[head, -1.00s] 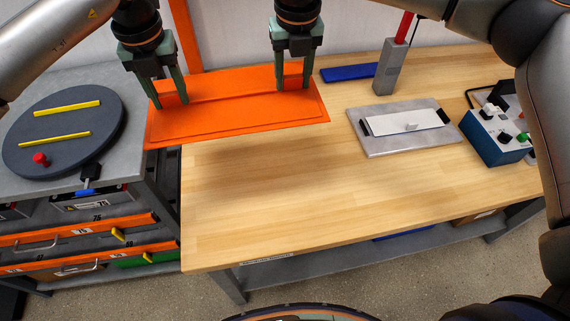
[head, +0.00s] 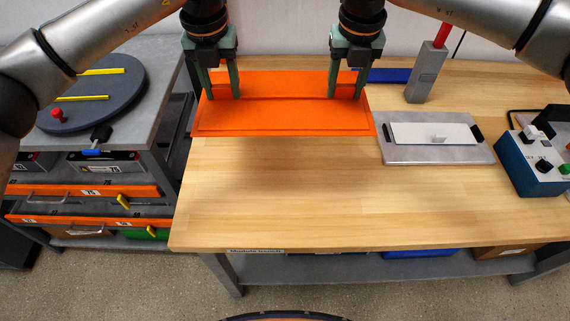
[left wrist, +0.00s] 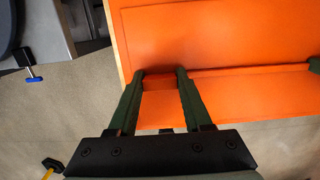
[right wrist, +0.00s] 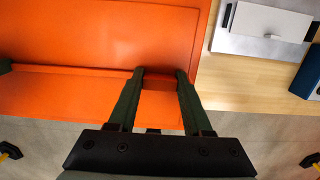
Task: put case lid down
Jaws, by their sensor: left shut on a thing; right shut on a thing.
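The orange case lid (head: 285,122) is a flat rectangular panel at the back left of the wooden workbench in the head view. My left gripper (head: 224,98) is shut on the lid near its left end. My right gripper (head: 345,96) is shut on the lid near its right end. The left wrist view shows the lid (left wrist: 220,35) with the fingers around a raised part of it. The right wrist view shows the lid (right wrist: 90,35) gripped the same way. A shadow lies on the bench in front of the lid; whether the lid touches the bench I cannot tell.
A grey plate with a white block (head: 432,133) lies right of the lid. A blue control box (head: 530,165) stands at the far right. A grey post with red handle (head: 426,75) and a blue strip (head: 388,75) are behind. The bench's front (head: 300,210) is clear.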

